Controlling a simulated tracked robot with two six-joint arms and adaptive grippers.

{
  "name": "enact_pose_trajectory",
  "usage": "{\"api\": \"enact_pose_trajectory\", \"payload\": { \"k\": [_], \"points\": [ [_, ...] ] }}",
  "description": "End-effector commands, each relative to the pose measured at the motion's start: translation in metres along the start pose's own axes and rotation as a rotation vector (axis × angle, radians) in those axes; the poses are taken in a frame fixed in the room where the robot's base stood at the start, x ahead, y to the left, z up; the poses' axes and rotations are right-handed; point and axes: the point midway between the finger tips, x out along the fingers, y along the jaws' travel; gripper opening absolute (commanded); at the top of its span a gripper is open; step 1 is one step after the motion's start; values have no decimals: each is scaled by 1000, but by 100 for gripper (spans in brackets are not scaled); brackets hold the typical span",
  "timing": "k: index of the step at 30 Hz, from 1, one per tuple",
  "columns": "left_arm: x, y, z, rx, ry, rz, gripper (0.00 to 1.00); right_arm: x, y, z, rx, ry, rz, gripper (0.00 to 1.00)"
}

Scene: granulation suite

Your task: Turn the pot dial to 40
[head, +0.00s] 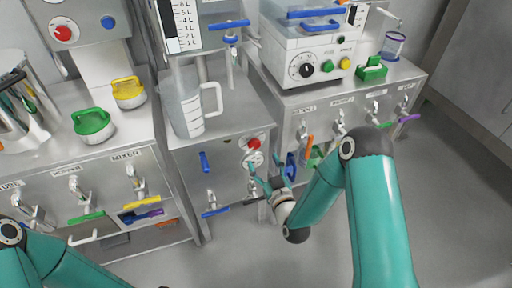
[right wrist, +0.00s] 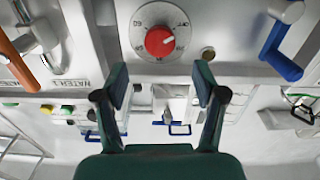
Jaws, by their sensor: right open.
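The pot dial (right wrist: 160,41) is a red knob on a round, pale plate with markings around it. In the head view its red knob (head: 254,143) is on the front of the middle steel cabinet, partly behind my gripper. A light mark on the knob points to the right in the wrist view; the scale numbers are too small to read surely. My right gripper (right wrist: 162,82) is open and empty, its two fingers apart, just short of the dial and not touching it. It also shows in the head view (head: 268,177). My left arm shows at the lower left; its gripper is out of view.
A blue handle (right wrist: 281,55) and an orange handle (right wrist: 15,62) flank the dial in the wrist view. A clear jug (head: 186,103) stands on the middle cabinet. Another machine with a black dial (head: 306,68) stands at the right. The floor in front is clear.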

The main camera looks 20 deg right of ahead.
Motion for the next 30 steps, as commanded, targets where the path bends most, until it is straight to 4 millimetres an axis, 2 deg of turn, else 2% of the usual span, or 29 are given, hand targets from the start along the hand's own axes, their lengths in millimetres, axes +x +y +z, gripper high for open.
{"api": "enact_pose_trajectory", "payload": {
  "k": [3,9,15,23,24,26,30],
  "points": [
    [-2,0,0,0,0,0,0,26,0,-1,0,3,1,70],
    [-2,1,0,0,0,0,0,57,0,0,0,1,1,70],
    [-2,1,0,0,0,0,0,71,0,1,1,-2,1,70],
    [-2,1,0,0,0,0,0,72,0,1,1,-2,1,70],
    [-2,1,0,0,0,0,0,72,1,1,1,-2,1,69],
    [-2,1,0,0,0,0,0,72,1,1,1,-2,1,59],
    [-2,1,0,0,0,0,0,72,1,1,1,-2,1,35]
  ]
}}
